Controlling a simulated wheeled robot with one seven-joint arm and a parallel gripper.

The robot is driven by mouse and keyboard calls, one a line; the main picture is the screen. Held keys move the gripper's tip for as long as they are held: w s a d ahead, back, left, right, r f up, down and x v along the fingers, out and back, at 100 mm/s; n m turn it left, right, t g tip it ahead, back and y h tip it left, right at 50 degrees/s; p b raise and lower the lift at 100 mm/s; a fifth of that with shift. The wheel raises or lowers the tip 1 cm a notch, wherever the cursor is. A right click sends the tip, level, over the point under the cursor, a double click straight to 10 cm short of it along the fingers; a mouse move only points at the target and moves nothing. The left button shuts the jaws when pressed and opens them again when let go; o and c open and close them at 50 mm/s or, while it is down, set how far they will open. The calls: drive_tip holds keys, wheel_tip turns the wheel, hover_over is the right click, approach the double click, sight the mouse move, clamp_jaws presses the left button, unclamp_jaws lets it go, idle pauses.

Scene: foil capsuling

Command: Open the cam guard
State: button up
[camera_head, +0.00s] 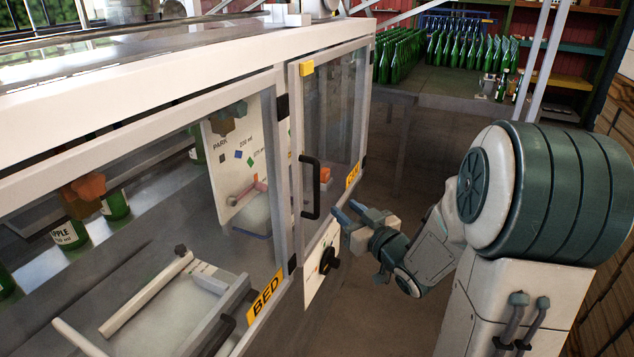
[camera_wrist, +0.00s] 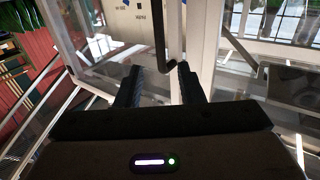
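The cam guard (camera_head: 338,105) is a clear panel in a pale frame on the machine's end, with a yellow label partly reading CAM. It looks shut. Its black bar handle (camera_head: 311,187) stands upright on the left side of the frame. My gripper (camera_head: 348,211) is low and just right of the handle, apart from it and empty. In the wrist view the two dark fingers of my gripper (camera_wrist: 160,82) are spread. The lower end of the handle (camera_wrist: 160,35) shows beyond and between the fingertips there.
A black knob (camera_head: 329,260) on a white panel sits below the cam handle. Green bottles (camera_head: 400,58) crowd a table at the back.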

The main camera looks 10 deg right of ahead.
sight(318, 185)
drive_tip(key=p+x, duration=0.3)
drive_tip(key=x, duration=1)
drive_tip(key=shift+w+a, duration=0.15)
drive_tip(key=shift+w, duration=0.1)
clamp_jaws()
